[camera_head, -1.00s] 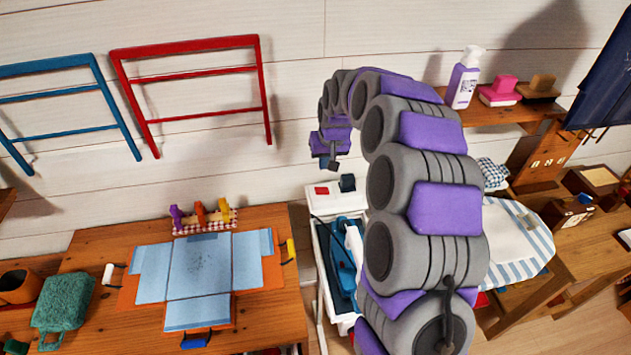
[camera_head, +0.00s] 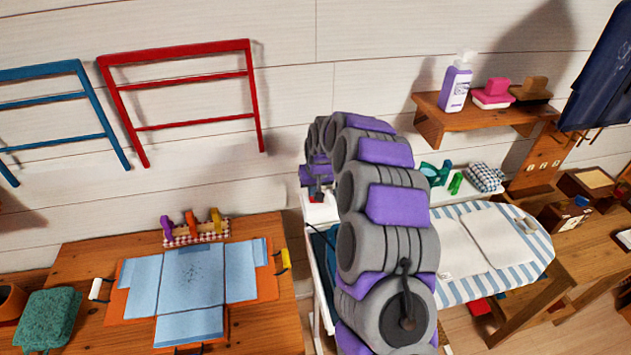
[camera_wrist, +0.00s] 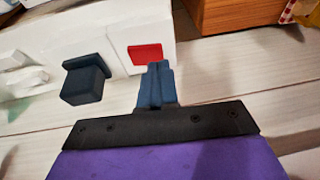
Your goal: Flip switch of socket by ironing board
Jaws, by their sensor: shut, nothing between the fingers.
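In the wrist view a white socket panel (camera_wrist: 112,48) carries a red switch (camera_wrist: 145,53) and a dark plug (camera_wrist: 85,80) beside it. My gripper (camera_wrist: 156,72) has its blue fingers together and empty. Its tips appear just beside the lower right edge of the red switch; I cannot tell whether they touch it. The ironing board (camera_head: 537,250), with a blue-and-white striped cover, stands to the right.
A wooden table (camera_head: 85,245) with a blue cloth (camera_head: 190,277) is at left. A shelf (camera_head: 437,125) with a purple-white bottle (camera_head: 456,85) is on the wall at right. Green items (camera_head: 456,183) and a checked cloth (camera_head: 484,177) lie behind the board.

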